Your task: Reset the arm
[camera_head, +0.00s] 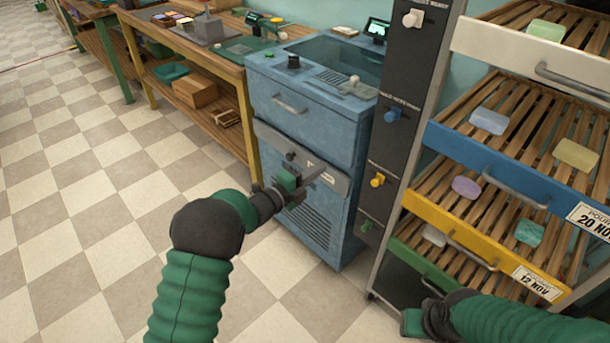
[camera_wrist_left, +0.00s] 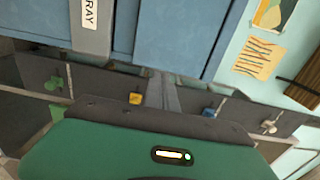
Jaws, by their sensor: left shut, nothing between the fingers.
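My left arm comes in from the lower left in the head view, and its gripper (camera_head: 312,180) is shut and empty in front of the blue cabinet (camera_head: 335,122). In the left wrist view, the green gripper body (camera_wrist_left: 150,150) fills the bottom, with the blue cabinet (camera_wrist_left: 180,35) beyond it. My right arm enters at the lower right of the head view, in front of the drying rack's lower trays. Its gripper (camera_head: 412,322) is only partly seen at the frame's bottom, and its fingers cannot be made out.
A rack at right holds slatted trays with blue (camera_head: 500,165), yellow (camera_head: 470,240) and green fronts, with soap bars on them. A dark post (camera_head: 400,110) carries coloured knobs. A wooden bench (camera_head: 215,70) stands behind left. The checkered floor (camera_head: 80,200) at left is clear.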

